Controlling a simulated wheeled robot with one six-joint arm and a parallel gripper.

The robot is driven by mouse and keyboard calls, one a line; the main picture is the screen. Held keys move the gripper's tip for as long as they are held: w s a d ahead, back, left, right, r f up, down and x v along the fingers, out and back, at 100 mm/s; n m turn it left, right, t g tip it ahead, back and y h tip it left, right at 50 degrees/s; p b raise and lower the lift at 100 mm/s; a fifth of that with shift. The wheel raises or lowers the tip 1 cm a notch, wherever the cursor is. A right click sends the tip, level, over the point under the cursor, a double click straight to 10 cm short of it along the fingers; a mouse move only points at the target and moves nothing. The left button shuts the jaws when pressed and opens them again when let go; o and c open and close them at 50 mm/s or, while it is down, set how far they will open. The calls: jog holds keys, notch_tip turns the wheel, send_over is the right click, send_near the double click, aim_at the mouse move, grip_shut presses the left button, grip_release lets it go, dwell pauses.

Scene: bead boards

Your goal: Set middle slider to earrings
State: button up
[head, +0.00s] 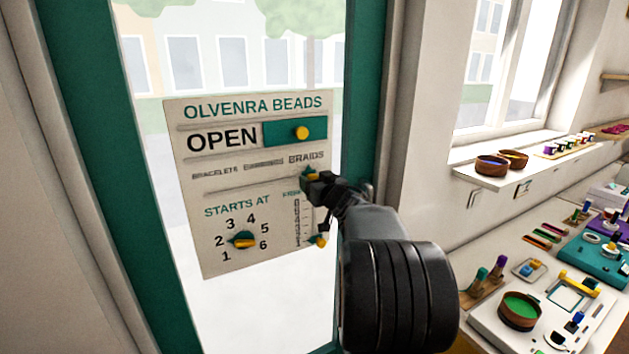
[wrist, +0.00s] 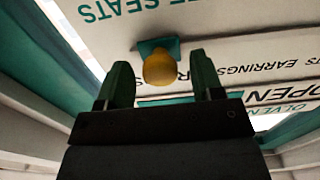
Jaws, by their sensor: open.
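The sign board (head: 190,185) hangs on the glass door. Its middle row reads BRACELETS at left, a small middle label (head: 263,164) and BRAIDS at right; EARRINGS is legible upside down in the wrist view (wrist: 225,70). The middle slider's yellow knob on a teal plate (head: 310,171) is at the right end, below BRAIDS. In the wrist view the knob (wrist: 160,69) lies between my two fingers, with gaps on both sides. My gripper (wrist: 160,64) is open around it, not closed on it. In the head view my gripper (head: 318,186) partly covers the knob's surroundings.
Above is the OPEN slider with its yellow knob (head: 301,133) on a teal plate. Below are the STARTS AT dial (head: 243,240) and a vertical slider knob (head: 319,240), close under my gripper. The teal door frame (head: 366,90) stands at right, then a bead-covered table.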

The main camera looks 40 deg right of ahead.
jog(key=shift+w, duration=0.15)
grip_shut()
dwell(0.6)
